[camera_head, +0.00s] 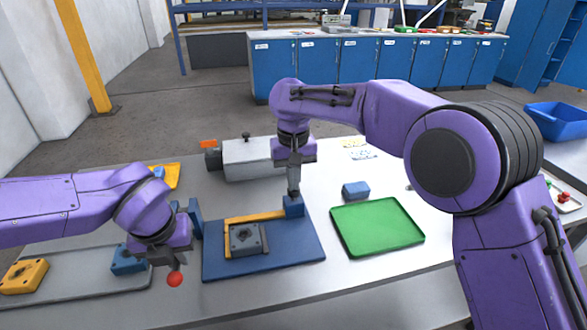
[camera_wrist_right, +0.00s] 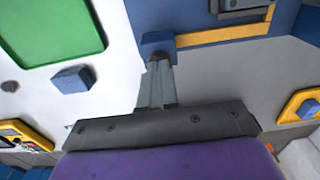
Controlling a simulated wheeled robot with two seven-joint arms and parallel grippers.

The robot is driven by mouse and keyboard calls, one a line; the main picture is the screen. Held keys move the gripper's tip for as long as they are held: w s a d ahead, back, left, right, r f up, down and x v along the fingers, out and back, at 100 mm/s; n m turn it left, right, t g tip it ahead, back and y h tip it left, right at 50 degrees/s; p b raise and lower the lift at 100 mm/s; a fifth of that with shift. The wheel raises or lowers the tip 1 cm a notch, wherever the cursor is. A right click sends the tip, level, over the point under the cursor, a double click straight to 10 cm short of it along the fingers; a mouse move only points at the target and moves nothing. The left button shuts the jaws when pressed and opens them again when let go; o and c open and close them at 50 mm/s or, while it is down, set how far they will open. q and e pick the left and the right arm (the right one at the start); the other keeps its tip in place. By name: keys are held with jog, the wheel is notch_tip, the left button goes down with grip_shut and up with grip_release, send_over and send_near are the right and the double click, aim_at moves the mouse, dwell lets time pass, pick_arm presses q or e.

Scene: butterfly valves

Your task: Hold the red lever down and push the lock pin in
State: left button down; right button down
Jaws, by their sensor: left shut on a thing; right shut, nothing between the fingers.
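A blue base plate (camera_head: 264,268) on the table carries a grey valve body (camera_head: 245,238), framed by a yellow bar (camera_head: 256,216). A red ball (camera_head: 174,280), the visible part of the red lever, lies just left of the plate. My left gripper (camera_head: 168,258) is shut on the lever just behind the ball. A blue block (camera_head: 293,207) stands at the plate's back right corner, at the bar's end. My right gripper (camera_head: 293,190) is shut and empty, pointing down with its tips at this block (camera_wrist_right: 158,45); contact is unclear. I cannot make out the lock pin separately.
A green tray (camera_head: 378,228) and a small blue block (camera_head: 356,190) lie to the right. A grey box (camera_head: 250,158) stands behind. A grey tray (camera_head: 75,275) with a yellow part (camera_head: 24,275) and a blue part (camera_head: 129,262) lies at the left.

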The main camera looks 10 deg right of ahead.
pick_arm(q)
jog(key=shift+f, duration=0.1)
pick_arm(e)
jog(key=shift+s+f, duration=0.1)
jog(key=shift+f, duration=0.25)
notch_tip(320, 180, up, 15)
jog(key=shift+f, duration=0.15)
pick_arm(q)
jog(key=c, duration=1)
grip_release()
jog(key=shift+w, duration=0.1)
jog(key=p+v, duration=0.2)
jog(key=w+p+v, duration=0.1)
jog(key=p+v, duration=0.3)
jog(key=v, duration=0.1)
jog(key=shift+w+p, duration=0.25)
jog(key=shift+p, duration=0.1)
pick_arm(e)
notch_tip(320, 180, up, 6)
jog(key=shift+r, duration=0.2)
